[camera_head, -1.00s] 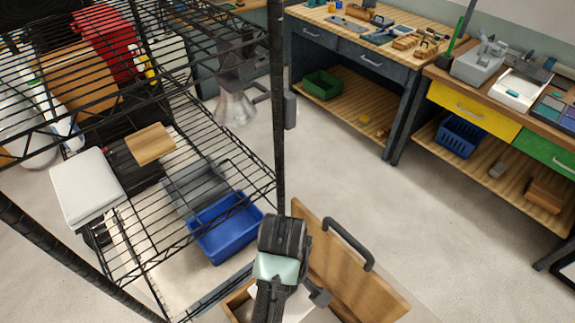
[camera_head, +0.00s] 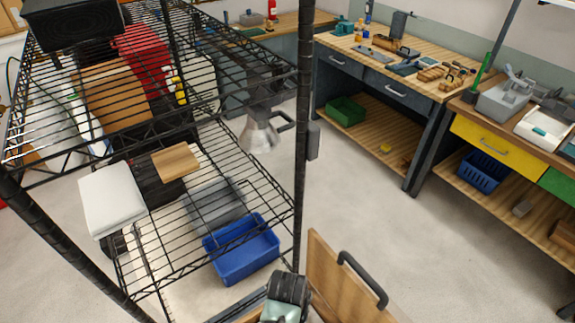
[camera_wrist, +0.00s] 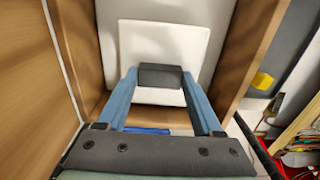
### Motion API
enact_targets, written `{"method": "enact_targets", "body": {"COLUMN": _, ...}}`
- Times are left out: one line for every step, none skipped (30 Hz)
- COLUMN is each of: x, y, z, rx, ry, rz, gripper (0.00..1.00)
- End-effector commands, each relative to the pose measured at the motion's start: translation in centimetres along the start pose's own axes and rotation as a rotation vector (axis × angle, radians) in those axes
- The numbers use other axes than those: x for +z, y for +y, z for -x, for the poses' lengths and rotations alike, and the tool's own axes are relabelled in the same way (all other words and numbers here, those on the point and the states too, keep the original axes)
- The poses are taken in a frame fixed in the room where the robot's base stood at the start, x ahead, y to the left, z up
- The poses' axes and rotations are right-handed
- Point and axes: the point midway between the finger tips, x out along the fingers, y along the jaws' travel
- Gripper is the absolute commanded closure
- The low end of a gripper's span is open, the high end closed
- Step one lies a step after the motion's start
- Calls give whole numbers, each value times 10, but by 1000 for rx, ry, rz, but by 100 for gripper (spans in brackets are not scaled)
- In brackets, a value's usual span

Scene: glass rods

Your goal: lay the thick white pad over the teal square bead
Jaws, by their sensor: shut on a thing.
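The thick white pad (camera_wrist: 165,42) is a flat white square inside a wooden box or drawer in the wrist view. My gripper (camera_wrist: 160,76) has its two blue fingers closed on a dark grey block in front of the pad. The block looks like the pad's grip, but its joint to the pad is hidden. In the head view my gripper is low down beside the upright wooden panel, its fingertips out of sight. A small teal piece (camera_head: 538,131) lies on a white tray at the right bench; I cannot tell whether it is the square bead.
Wooden walls (camera_wrist: 50,90) close in around the gripper. The upright wooden panel (camera_head: 325,270) has a black handle (camera_head: 362,280). A black wire rack (camera_head: 302,190) stands left, holding a blue bin (camera_head: 240,265) and a white slab (camera_head: 112,200). Open floor (camera_head: 430,260) lies right.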

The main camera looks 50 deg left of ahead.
Motion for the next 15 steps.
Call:
{"method": "enact_targets", "body": {"x": 0, "y": 0, "z": 0, "rx": 1, "ry": 0, "rz": 0, "gripper": 88}}
{"method": "enact_targets", "body": {"x": 0, "y": 0, "z": 0, "rx": 1, "ry": 0, "rz": 0, "gripper": 88}}
{"method": "enact_targets", "body": {"x": 0, "y": 0, "z": -1, "rx": 0, "ry": 0, "rz": 0, "gripper": 88}}
{"method": "enact_targets", "body": {"x": 0, "y": 0, "z": -2, "rx": 0, "ry": 0, "rz": 0, "gripper": 88}}
{"method": "enact_targets", "body": {"x": 0, "y": 0, "z": -3, "rx": 0, "ry": 0, "rz": 0, "gripper": 88}}
{"method": "enact_targets", "body": {"x": 0, "y": 0, "z": -3, "rx": 0, "ry": 0, "rz": 0, "gripper": 29}}
{"method": "enact_targets", "body": {"x": 0, "y": 0, "z": -3, "rx": 0, "ry": 0, "rz": 0, "gripper": 23}}
{"method": "enact_targets", "body": {"x": 0, "y": 0, "z": -2, "rx": 0, "ry": 0, "rz": 0, "gripper": 18}}
{"method": "enact_targets", "body": {"x": 0, "y": 0, "z": -2, "rx": 0, "ry": 0, "rz": 0, "gripper": 11}}
{"method": "enact_targets", "body": {"x": 0, "y": 0, "z": -2, "rx": 0, "ry": 0, "rz": 0, "gripper": 5}}
{"method": "enact_targets", "body": {"x": 0, "y": 0, "z": -2, "rx": 0, "ry": 0, "rz": 0, "gripper": 2}}
{"method": "enact_targets", "body": {"x": 0, "y": 0, "z": -2, "rx": 0, "ry": 0, "rz": 0, "gripper": 2}}
{"method": "enact_targets", "body": {"x": 0, "y": 0, "z": -2, "rx": 0, "ry": 0, "rz": 0, "gripper": 2}}
{"method": "enact_targets", "body": {"x": 0, "y": 0, "z": -2, "rx": 0, "ry": 0, "rz": 0, "gripper": 2}}
{"method": "enact_targets", "body": {"x": 0, "y": 0, "z": -2, "rx": 0, "ry": 0, "rz": 0, "gripper": 2}}
